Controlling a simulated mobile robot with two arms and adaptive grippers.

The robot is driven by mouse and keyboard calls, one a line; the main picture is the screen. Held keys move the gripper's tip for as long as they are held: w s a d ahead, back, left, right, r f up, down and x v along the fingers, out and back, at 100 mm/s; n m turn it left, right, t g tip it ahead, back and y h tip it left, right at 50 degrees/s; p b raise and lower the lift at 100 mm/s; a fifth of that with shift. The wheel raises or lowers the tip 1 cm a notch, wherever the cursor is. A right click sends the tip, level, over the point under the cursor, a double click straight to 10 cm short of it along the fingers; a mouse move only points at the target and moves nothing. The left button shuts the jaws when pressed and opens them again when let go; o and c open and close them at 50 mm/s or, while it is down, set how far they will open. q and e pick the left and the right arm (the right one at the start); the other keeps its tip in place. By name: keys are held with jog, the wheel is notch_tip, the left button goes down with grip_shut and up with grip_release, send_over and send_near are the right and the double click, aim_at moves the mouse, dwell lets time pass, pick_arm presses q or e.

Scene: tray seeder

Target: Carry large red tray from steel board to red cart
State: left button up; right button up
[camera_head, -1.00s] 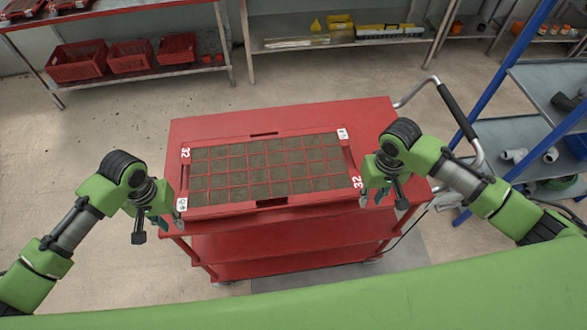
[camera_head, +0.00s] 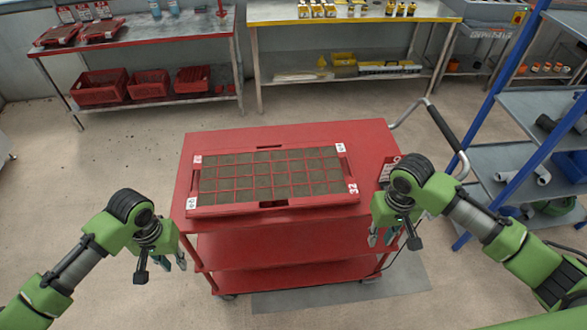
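The large red tray (camera_head: 275,207), filled with dark soil cells, lies flat on the top of the red cart (camera_head: 330,137). Labels show at its corners. My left gripper (camera_head: 161,270) hangs to the left of the cart, clear of the tray, with its fingers apart and nothing between them. My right gripper (camera_head: 382,240) is at the cart's front right corner, to the right of the tray and apart from it. Its fingers are apart and empty. I cannot make out a steel board for certain.
A shelf table (camera_head: 140,30) with red crates (camera_head: 100,86) stands at the back left. A steel table (camera_head: 350,12) with yellow items is behind the cart. A blue-framed rack (camera_head: 500,75) is at the right. The floor (camera_head: 60,170) on the left is clear.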

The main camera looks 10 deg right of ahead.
notch_tip(320, 180, up, 9)
jog(key=shift+w, duration=0.4)
jog(key=shift+s, duration=0.1)
